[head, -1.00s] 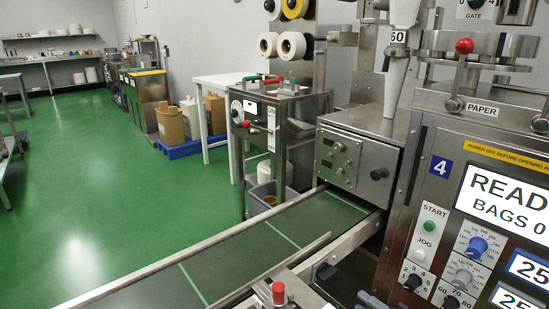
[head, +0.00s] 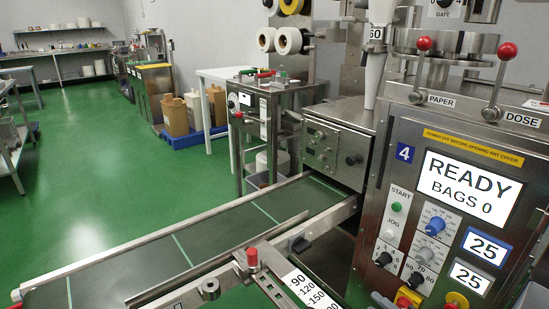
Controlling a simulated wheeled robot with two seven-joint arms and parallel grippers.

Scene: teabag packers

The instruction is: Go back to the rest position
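Neither of my grippers shows in the head view, and no part of my arms is clearly seen. The packing machine (head: 408,150) stands at the right, with its display (head: 468,188) reading READY, BAGS 0. The red-topped PAPER lever (head: 421,70) and DOSE lever (head: 499,82) stand upright on the machine's top.
A dark conveyor (head: 215,228) with green lines runs from the machine to the lower left. A red knob (head: 252,257) and a number scale (head: 306,290) sit at its near side. A steel stand (head: 268,125) is behind it. Green floor (head: 75,180) is open at left.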

